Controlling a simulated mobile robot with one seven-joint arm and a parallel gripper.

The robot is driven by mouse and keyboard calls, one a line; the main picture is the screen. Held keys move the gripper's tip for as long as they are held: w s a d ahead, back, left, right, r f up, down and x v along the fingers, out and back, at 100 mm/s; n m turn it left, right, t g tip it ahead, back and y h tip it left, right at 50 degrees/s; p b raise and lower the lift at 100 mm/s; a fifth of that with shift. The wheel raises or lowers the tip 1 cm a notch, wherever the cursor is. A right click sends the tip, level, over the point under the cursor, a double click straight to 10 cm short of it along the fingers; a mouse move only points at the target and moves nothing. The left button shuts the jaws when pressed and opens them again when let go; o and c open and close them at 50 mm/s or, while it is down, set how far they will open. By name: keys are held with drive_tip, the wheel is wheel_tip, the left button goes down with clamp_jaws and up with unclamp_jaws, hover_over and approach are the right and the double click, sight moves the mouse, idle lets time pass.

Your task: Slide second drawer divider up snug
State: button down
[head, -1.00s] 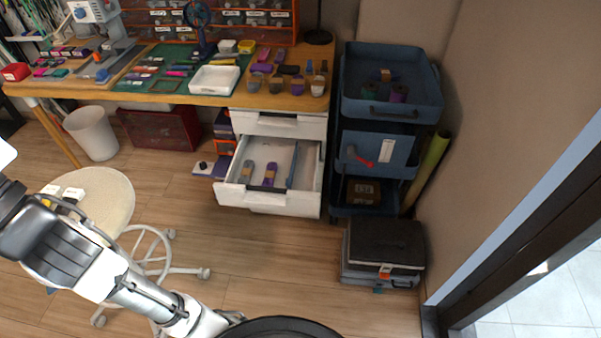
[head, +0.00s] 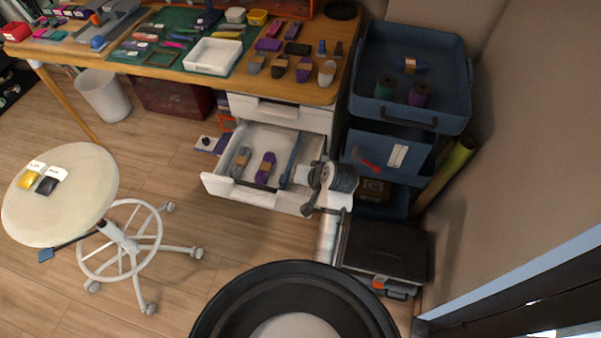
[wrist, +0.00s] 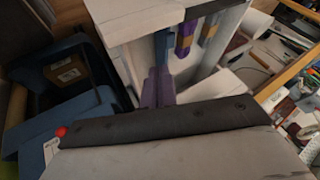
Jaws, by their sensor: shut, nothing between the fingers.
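The open white drawer (head: 232,192) holds a grey cord bundle (head: 241,162) at the left and a purple cord bundle (head: 265,168) beside it. A blue-grey divider (head: 290,160) runs front to back, right of the purple bundle with a gap between them. My gripper (head: 302,175) is shut and empty over the drawer's right part, close to the divider's right side. In the wrist view, my gripper's fingers (wrist: 157,72) are together near the divider (wrist: 161,48); I cannot tell whether they touch it.
A blue cart (head: 392,118) with a tray of spools stands right of the drawer unit, near my arm. A dark case (head: 385,250) lies on the floor before it. The desk (head: 290,90) overhangs behind the drawer. A round stool (head: 62,195) stands left; floor between is clear.

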drive_tip(key=x, duration=1)
drive_tip(key=shift+s+f, duration=0.1)
drive_tip(key=shift+s, duration=0.05)
drive_tip(key=w+a, duration=0.1)
drive_tip(key=a, duration=0.2)
drive_tip(key=w+a+p, duration=0.1)
drive_tip(key=a, duration=0.2)
drive_tip(key=w+a+p, duration=0.1)
drive_tip(key=a, duration=0.2)
drive_tip(key=shift+w+a, duration=0.1)
drive_tip(key=shift+a, duration=0.25)
